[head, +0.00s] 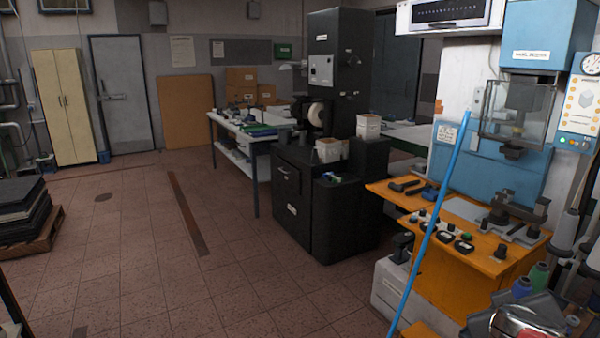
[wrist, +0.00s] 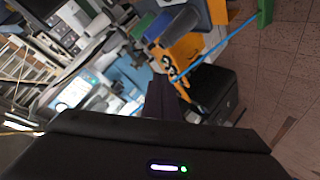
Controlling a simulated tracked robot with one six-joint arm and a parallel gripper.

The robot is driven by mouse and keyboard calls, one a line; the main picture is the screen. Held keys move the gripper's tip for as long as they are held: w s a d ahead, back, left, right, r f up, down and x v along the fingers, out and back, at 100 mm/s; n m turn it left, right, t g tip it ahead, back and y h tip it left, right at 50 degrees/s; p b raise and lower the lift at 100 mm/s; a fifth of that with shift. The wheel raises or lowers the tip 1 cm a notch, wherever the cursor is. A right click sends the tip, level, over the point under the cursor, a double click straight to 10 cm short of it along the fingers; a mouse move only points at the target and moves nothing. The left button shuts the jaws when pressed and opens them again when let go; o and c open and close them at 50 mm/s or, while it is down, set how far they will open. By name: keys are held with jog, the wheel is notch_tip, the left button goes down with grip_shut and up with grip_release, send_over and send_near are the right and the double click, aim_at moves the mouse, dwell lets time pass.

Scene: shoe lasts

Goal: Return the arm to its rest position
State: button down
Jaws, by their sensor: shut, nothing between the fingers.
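My gripper (wrist: 162,96) shows in the wrist view as a dark narrow pair of fingers above its black housing, which fills the bottom of the picture and carries a white and a green light. The fingers are together, with nothing seen between them. They point out over the room, and the picture is strongly tilted. I cannot judge how far they are from the machines behind them. Neither my arm nor my gripper is seen in the head view.
A blue pole (head: 432,215) leans before the orange workbench (head: 460,262) at the right. A black machine (head: 292,205) stands in the middle, by a white table (head: 235,128). Stacked dark sheets (head: 20,212) lie on a pallet at the left. The tiled floor (head: 150,260) between is clear.

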jog(key=s+a+f+g+y, duration=0.2)
jog(key=s+a+y, duration=0.2)
jog(key=a, duration=0.8)
jog(key=s+a+f+g+y, duration=0.2)
jog(key=s+a, duration=0.5)
jog(key=a, duration=0.6)
jog(key=shift+f+y, duration=0.4)
jog(key=shift+y, duration=0.5)
jog(key=shift+a, duration=0.1)
